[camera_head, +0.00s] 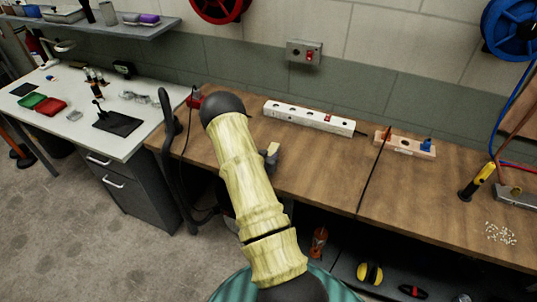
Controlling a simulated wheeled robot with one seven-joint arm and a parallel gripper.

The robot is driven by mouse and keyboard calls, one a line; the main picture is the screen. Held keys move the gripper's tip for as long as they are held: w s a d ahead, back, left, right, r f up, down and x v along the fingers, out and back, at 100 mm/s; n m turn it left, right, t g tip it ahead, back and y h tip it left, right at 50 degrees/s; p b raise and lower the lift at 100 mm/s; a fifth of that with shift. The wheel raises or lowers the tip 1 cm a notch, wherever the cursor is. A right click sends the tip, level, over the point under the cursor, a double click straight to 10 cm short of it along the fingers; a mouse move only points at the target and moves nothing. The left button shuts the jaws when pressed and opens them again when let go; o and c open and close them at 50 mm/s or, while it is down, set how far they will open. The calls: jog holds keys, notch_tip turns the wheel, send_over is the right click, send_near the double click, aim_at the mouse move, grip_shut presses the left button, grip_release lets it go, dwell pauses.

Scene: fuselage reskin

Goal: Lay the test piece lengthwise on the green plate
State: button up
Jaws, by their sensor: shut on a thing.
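My arm in its pale yellow sleeve rises through the middle of the view, with a dark joint at its top. It hides what is behind it, and I cannot make out my gripper's fingers. A small grey and tan thing (271,155) shows just right of the sleeve over the wooden bench; I cannot tell what it is. I cannot make out the test piece. A small flat green piece (32,101) lies at the left on the white table, beside a red one (50,107); it may be the green plate.
The wooden bench (320,175) bears a white power strip (308,118), a wooden holder (405,144), a yellow-handled tool (477,182) and scattered small parts (499,233). The white table (75,135) bears a black stand base (118,123). A black cable crosses the bench.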

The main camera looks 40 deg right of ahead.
jog(key=shift+f, duration=0.15)
jog(key=o, duration=1)
jog(key=shift+a+r, duration=0.1)
jog(key=shift+r, duration=0.15)
jog(key=b+v, duration=0.2)
jog(key=v, duration=0.9)
jog(key=shift+s+a+r, duration=0.1)
jog(key=shift+a+r, duration=0.1)
jog(key=shift+a, duration=0.15)
jog(key=shift+s+d, duration=0.2)
jog(key=shift+a, duration=0.15)
